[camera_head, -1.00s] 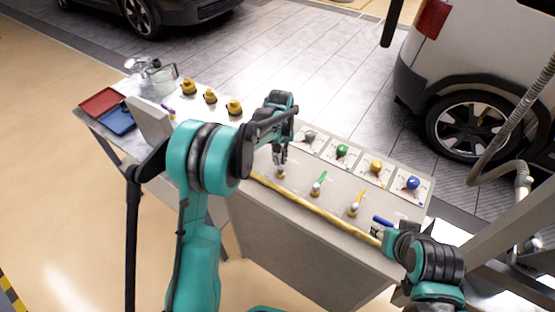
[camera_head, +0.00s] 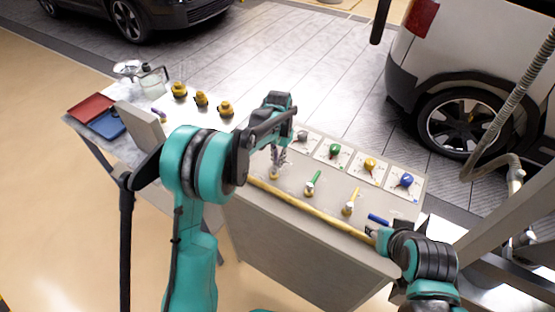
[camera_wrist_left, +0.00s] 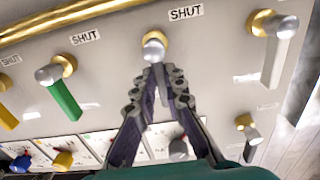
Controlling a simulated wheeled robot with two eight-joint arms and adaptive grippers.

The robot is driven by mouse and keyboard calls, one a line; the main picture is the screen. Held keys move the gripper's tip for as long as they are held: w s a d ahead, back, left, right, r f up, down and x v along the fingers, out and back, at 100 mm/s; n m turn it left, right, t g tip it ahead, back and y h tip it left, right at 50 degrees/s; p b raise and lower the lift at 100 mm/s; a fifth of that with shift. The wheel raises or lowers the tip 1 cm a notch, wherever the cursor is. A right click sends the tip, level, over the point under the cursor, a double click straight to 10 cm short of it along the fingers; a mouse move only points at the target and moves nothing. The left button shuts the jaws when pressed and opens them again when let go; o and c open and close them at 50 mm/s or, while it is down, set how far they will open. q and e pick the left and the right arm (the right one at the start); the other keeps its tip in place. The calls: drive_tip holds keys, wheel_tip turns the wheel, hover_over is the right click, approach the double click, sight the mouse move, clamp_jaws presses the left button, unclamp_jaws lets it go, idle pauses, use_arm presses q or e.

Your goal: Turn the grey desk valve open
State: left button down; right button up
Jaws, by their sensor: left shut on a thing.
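The grey desk valve (camera_head: 274,174) is at the left end of the visible lever row on the desk panel. Its silver hub on a brass fitting shows in the left wrist view (camera_wrist_left: 154,47), beside a SHUT label. My left gripper (camera_head: 278,161) is at this valve, its fingers shut on its lever from both sides; the fingers hide most of the lever. The fingers also show in the left wrist view (camera_wrist_left: 158,78). My right gripper (camera_head: 372,235) is at the desk's front edge near a blue lever (camera_head: 378,220); its jaws are too small to read.
Green (camera_head: 313,182) and yellow (camera_head: 351,201) levers stand right of the grey valve. Dials with grey (camera_head: 302,137), green, yellow and blue knobs line the back. A yellow rail (camera_head: 310,210) runs along the front. Another pale lever (camera_wrist_left: 280,50) is close by.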

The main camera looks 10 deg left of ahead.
idle(0.5)
use_arm(q)
drive_tip(key=c, duration=1.6)
unclamp_jaws()
wheel_tip(320, 180, up, 12)
drive_tip(key=shift+f, duration=0.1)
drive_tip(key=shift+s, duration=0.1)
